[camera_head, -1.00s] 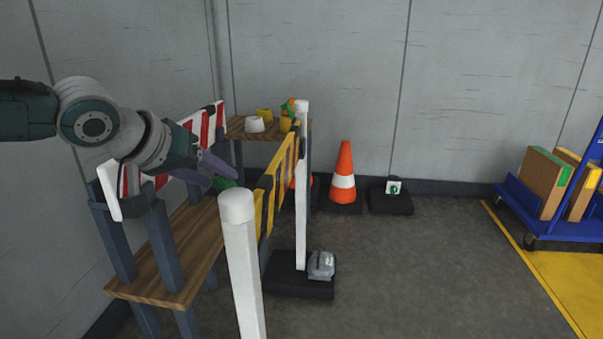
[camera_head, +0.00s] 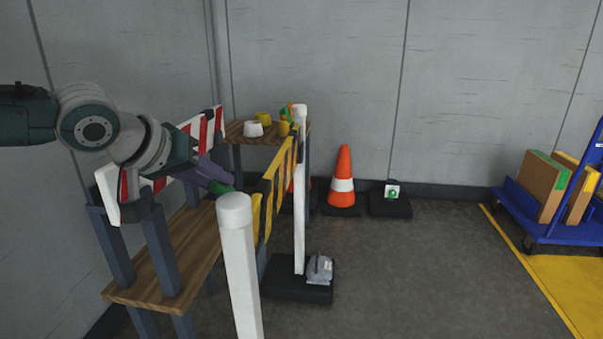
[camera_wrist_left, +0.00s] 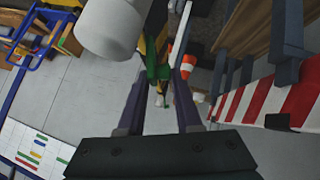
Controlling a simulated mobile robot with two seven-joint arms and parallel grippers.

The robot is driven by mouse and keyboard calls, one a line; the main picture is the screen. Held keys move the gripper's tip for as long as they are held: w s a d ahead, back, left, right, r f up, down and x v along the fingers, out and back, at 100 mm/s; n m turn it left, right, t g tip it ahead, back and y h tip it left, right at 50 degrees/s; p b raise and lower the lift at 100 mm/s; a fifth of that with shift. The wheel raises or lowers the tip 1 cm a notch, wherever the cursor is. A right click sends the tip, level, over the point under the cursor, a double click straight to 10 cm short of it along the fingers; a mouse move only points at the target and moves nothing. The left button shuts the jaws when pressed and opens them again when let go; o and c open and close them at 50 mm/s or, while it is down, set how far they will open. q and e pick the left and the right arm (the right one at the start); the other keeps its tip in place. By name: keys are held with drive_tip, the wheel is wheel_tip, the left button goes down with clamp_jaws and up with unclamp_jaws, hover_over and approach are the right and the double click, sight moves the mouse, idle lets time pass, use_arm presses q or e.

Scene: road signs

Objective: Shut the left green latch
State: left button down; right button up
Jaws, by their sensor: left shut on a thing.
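The green latch (camera_head: 221,188) sits by the near end of the yellow-and-black striped barrier board (camera_head: 272,195), just behind the white post (camera_head: 240,265). My left gripper (camera_head: 214,178) reaches it from the upper left. In the left wrist view, the green latch (camera_wrist_left: 158,70) lies between the fingertips of the left gripper (camera_wrist_left: 168,72), which is shut on it. The latch is partly hidden by the fingers in the head view. My right gripper is in neither view.
A wooden-shelved stand (camera_head: 165,255) and a red-and-white board (camera_head: 163,165) stand left of the barrier. A far white post (camera_head: 300,200), an orange cone (camera_head: 342,178) and a blue cart (camera_head: 545,222) are farther off. The middle floor is clear.

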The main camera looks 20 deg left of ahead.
use_arm(q)
drive_tip(key=shift+s+a+f+y+p, duration=0.1)
drive_tip(key=shift+s+a+y+p, duration=0.1)
drive_tip(key=shift+y+p, duration=0.15)
